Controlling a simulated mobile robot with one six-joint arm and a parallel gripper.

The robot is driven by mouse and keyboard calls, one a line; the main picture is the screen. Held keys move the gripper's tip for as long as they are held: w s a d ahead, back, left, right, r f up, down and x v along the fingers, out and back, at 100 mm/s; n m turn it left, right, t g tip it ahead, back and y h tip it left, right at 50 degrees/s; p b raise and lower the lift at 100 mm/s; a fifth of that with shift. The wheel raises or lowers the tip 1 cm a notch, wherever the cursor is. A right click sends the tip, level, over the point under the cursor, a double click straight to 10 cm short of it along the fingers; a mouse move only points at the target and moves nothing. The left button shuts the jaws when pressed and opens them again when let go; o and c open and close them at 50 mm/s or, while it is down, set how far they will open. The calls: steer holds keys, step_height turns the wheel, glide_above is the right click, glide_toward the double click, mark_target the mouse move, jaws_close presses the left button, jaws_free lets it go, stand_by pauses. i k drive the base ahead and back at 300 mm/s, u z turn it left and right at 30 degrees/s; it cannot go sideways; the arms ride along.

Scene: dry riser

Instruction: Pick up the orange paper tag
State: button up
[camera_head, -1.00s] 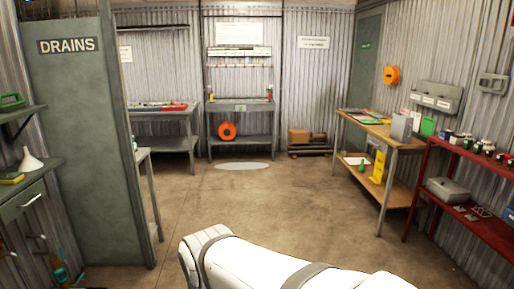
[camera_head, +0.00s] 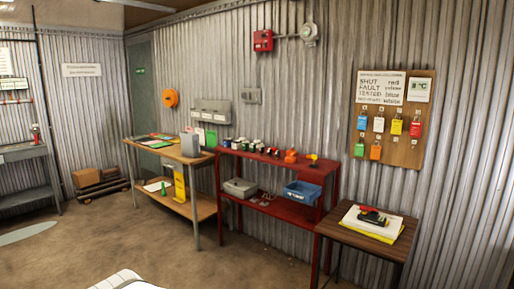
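An orange piece (camera_head: 376,151), perhaps the paper tag, hangs in the lower row of a brown wall board (camera_head: 436,140) at the right. It is too small to tell whether it is paper or a padlock. A green piece (camera_head: 359,149) hangs to its left, and blue, white, yellow and red pieces hang in the row above. My gripper is out of view; only a white part of my arm shows at the bottom left.
A small brown table (camera_head: 372,223) with papers and a black and red device stands below the board. Left of it are a red shelf (camera_head: 262,207) with a blue bin (camera_head: 303,193), then a wooden workbench (camera_head: 180,153). The floor (camera_head: 170,250) in front is clear.

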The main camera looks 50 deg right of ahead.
mark_target(376, 150)
steer(key=z, duration=2)
steer(key=i, duration=2.9)
steer(key=z, duration=1.15)
steer(key=i, duration=0.2)
steer(key=z, duration=0.25)
